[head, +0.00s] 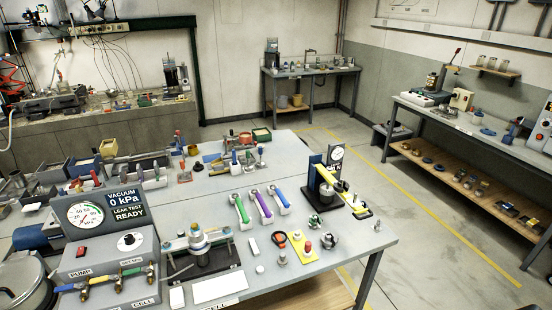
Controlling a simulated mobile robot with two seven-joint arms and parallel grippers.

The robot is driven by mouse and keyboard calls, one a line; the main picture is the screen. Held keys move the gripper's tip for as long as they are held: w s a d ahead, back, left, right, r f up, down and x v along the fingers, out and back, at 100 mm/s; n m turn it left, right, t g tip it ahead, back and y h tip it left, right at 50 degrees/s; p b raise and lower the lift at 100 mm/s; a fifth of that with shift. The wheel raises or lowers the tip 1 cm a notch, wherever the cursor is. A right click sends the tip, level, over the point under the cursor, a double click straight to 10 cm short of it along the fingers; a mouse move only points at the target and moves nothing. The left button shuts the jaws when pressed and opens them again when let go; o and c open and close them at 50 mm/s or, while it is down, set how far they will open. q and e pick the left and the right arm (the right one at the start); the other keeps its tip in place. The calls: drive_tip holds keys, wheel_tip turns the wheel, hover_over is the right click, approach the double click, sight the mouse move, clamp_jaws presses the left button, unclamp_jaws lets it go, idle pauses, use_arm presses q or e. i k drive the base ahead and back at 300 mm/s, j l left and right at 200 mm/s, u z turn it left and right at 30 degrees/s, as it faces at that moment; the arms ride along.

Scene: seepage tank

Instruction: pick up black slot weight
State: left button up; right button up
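A black press-like stand with a gauge (336,153) and a yellow-handled lever stands at the table's right. A vacuum gauge box (110,255) fills the left front.

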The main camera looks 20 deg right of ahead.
sight(337, 187)
drive_tip(key=z, duration=1.05)
drive_tip(key=i+l+z, duration=0.1)
drive_tip(key=i+z, duration=0.4)
drive_tip(key=i, duration=3.5)
drive_tip(key=i+u, duration=0.25)
drive_tip(key=u, duration=0.25)
drive_tip(key=i+l+u, duration=0.1)
drive_tip(key=u, duration=0.4)
drive_tip(key=i+l+u, duration=0.25)
drive_tip(key=u, duration=0.2)
drive_tip(key=i+l+u, duration=0.2)
drive_tip(key=u, duration=2.95)
drive_tip(key=i+u, duration=0.15)
drive_tip(key=u, duration=0.2)
drive_tip(key=i+l+u, duration=0.1)
drive_tip(key=u, duration=0.25)
drive_tip(key=i+l+u, duration=0.1)
drive_tip(key=u, duration=0.3)
drive_tip(key=i+l, duration=0.05)
